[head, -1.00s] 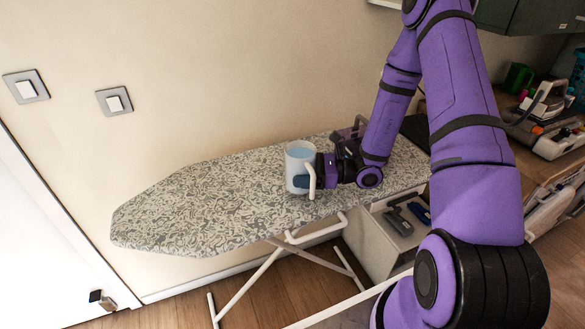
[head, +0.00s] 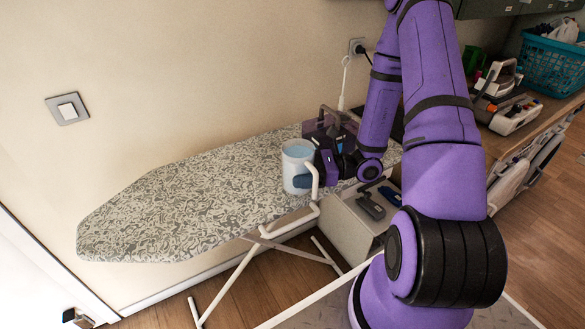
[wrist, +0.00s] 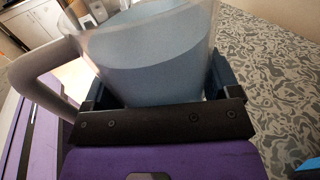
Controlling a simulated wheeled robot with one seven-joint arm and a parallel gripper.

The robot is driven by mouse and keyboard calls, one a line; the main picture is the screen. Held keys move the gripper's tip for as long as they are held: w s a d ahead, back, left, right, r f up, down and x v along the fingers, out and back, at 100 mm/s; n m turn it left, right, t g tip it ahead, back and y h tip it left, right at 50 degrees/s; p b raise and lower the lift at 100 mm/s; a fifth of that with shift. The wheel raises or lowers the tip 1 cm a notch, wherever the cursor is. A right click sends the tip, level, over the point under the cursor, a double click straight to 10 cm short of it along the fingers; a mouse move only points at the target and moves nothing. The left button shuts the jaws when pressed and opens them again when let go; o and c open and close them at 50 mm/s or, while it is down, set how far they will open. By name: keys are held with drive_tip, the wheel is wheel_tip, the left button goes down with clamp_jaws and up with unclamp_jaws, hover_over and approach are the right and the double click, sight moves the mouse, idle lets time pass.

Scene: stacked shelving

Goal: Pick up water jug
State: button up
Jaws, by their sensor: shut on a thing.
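The water jug (head: 297,160) is a whitish, translucent jug with a handle and bluish contents. In the head view it is at the right part of the patterned ironing board, upright. My gripper (head: 308,181) is at its right side, shut on it. In the wrist view the jug (wrist: 150,55) fills the upper middle, with its grey handle at the left. My gripper's dark fingers (wrist: 158,95) lie on both sides of the jug's body. I cannot tell whether the jug's base touches the board.
The ironing board (head: 170,215) is clear to the left of the jug. An iron (head: 335,122) stands behind my gripper. A counter at the right holds a teal basket (head: 553,65).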

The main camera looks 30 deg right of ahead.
drive_tip(key=shift+s+d+r, duration=0.1)
drive_tip(key=shift+s+d, duration=0.35)
drive_tip(key=shift+s, duration=0.1)
drive_tip(key=shift+d, duration=0.15)
idle(0.6)
